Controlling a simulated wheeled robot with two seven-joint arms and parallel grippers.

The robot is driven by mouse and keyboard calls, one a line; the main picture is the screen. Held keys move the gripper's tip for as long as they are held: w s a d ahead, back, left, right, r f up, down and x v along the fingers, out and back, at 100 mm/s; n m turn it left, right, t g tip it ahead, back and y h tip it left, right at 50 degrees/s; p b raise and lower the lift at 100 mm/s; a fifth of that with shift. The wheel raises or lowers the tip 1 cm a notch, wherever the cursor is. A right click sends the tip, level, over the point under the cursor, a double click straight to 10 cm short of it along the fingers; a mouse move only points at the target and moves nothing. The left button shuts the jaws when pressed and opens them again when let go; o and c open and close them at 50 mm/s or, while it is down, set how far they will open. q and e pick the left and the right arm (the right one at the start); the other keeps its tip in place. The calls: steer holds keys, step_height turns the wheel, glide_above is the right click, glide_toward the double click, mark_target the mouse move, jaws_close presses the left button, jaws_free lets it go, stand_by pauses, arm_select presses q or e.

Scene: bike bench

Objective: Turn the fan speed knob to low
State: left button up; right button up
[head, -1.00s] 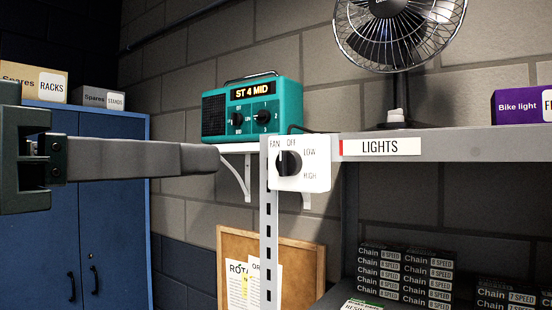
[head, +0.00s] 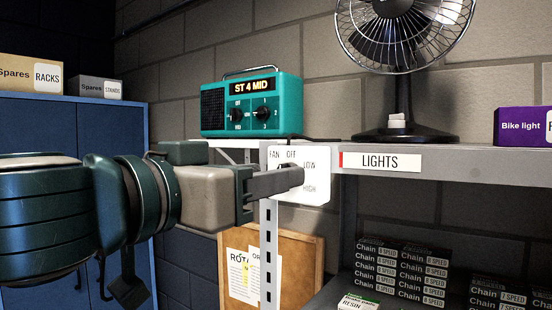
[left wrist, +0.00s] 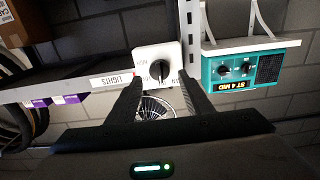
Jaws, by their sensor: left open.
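The white fan control plate (head: 318,190) is on the shelf post at the centre of the head view, marked FAN, OFF, LOW and HIGH. Its black knob is mostly hidden there behind my left gripper (head: 298,174), which comes in from the left. In the left wrist view, upside down, the black round knob (left wrist: 158,70) shows on the plate (left wrist: 144,53). My left gripper (left wrist: 165,77) is open there, with one finger to each side of the knob. I cannot tell whether the fingers touch it, nor where its pointer stands. My right gripper is not in view.
A desk fan (head: 400,35) stands on the shelf (head: 465,168) labelled LIGHTS. A teal radio (head: 252,104) reading ST 4 MID sits on a bracket shelf just left of the plate. Several chain boxes (head: 400,275) are below. A blue cabinet (head: 85,120) stands at left.

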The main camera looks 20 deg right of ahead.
arm_select(q)
steer(key=x, duration=0.2)
steer(key=shift+w+d+p, duration=0.25)
steer(key=shift+d+p, duration=0.05)
steer(key=shift+p, duration=0.05)
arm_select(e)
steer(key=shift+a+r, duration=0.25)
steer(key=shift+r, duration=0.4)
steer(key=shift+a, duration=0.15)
arm_select(q)
steer(key=c, duration=1)
